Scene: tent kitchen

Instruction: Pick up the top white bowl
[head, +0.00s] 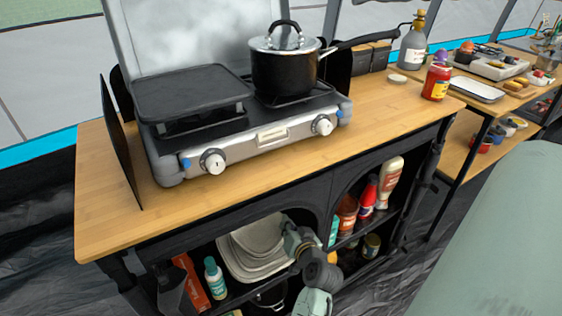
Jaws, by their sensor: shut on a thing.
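Stacked white dishes (243,262) stand on the open shelf under the wooden counter, left of the middle. The top white bowl (258,236) is the uppermost of them, with its right side hidden behind my gripper. My gripper (289,226) reaches into the shelf opening from the front and is shut on the bowl's right side. The fingertips are small and partly hidden. I cannot tell whether the bowl is apart from the dishes under it.
The counter edge (250,186) overhangs the shelf. A teal-capped bottle (215,278) stands left of the dishes; sauce bottles (368,198) stand to the right. A dark pot (268,298) sits below. A stove (240,130) with a lidded pot (285,72) is above.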

